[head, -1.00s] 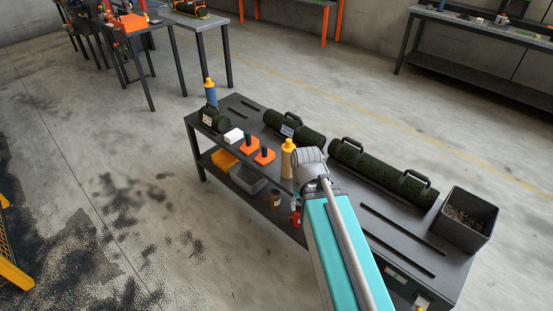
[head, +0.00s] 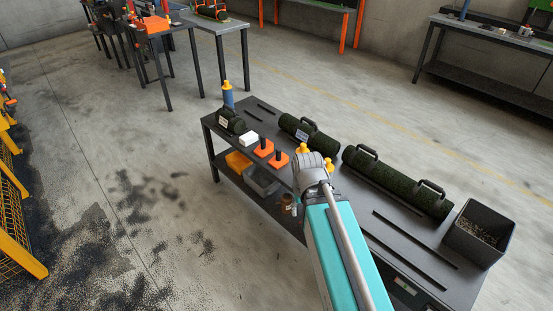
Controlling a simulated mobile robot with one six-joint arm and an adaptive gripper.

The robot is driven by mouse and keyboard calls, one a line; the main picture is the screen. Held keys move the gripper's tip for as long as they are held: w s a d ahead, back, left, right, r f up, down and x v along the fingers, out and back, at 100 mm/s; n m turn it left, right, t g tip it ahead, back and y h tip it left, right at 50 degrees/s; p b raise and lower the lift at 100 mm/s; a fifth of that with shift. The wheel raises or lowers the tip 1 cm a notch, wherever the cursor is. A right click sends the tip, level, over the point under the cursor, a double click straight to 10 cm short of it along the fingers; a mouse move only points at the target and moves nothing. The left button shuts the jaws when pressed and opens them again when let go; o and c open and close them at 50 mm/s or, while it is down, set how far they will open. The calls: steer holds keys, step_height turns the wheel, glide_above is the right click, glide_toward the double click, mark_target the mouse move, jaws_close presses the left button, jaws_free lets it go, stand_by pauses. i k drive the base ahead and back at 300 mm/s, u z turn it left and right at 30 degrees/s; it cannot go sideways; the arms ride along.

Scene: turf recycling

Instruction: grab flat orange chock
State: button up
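Two flat orange chocks with black upright knobs lie side by side on the near part of the dark workbench (head: 400,195). One chock (head: 262,154) is on the left, and the other chock (head: 277,165) is just right of it, closer to my arm. My arm reaches up from the bottom, and its grey wrist joint covers the bench right of the chocks. My gripper does not show; it seems hidden behind or below the wrist. Both chocks stand free on the bench.
A yellow bottle (head: 304,148) is partly behind my wrist. A dark bin (head: 480,232) is at right. Yellow fencing (head: 14,215) is at left.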

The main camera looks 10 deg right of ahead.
mark_target(278, 161)
steer(key=u, duration=0.05)
steer(key=i, duration=0.9)
steer(key=z, duration=0.1)
